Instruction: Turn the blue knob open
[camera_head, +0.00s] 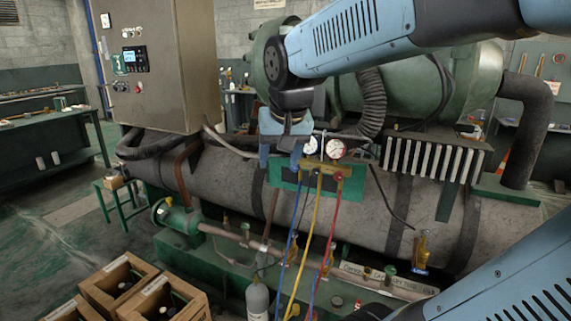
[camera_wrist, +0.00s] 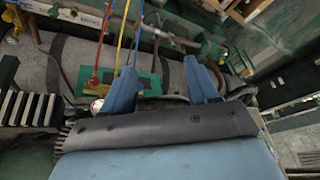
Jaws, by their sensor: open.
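The gauge manifold (camera_head: 318,171) stands on a green plate (camera_head: 344,190), with two round dials on top and blue, yellow and red hoses hanging below. The blue hose (camera_head: 290,258) runs down from its left side. I cannot make out the blue knob in either view; my gripper hides the manifold's left end in the head view. My gripper (camera_head: 280,163) is open, its two blue fingers pointing down over the left part of the plate. In the wrist view the fingers (camera_wrist: 160,72) are apart, with part of the green plate between them and nothing visibly held.
A grey control cabinet (camera_head: 165,60) stands to the left. A finned radiator (camera_head: 430,160) and corrugated hose (camera_head: 371,105) lie right of the manifold.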

